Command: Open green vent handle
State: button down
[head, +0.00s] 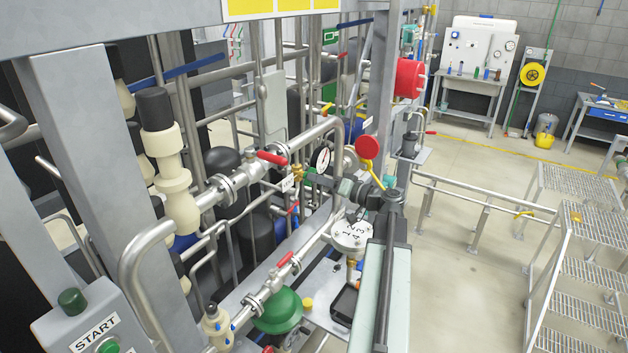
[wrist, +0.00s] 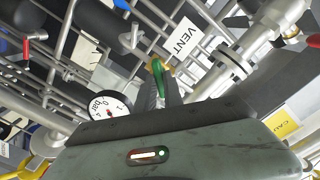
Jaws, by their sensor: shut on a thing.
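The green vent handle (wrist: 160,82) is a small green lever on a yellow-brass valve (wrist: 157,66) in the middle of the wrist view. My gripper (wrist: 163,94) has its two dark fingers closed around the handle, hiding part of it. A white label reading VENT (wrist: 185,40) hangs just up and right of it. In the head view my gripper (head: 322,178) reaches left to the brass valve (head: 297,172) beside the steel pipe. The handle is small and mostly hidden there, so its exact angle is hard to tell.
A round pressure gauge (head: 322,158) sits close by my gripper; it also shows in the wrist view (wrist: 108,105). A red-handled valve (head: 272,158) is on the pipe to the left. Pipes crowd around. Open floor (head: 465,170) and metal steps (head: 590,260) lie right.

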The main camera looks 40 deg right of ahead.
jog(key=n, duration=0.3)
jog(key=shift+n, duration=0.4)
jog(key=n, duration=0.3)
jog(key=shift+n, duration=0.4)
jog(key=c, duration=1.3)
grip_release()
jog(key=v, duration=0.7)
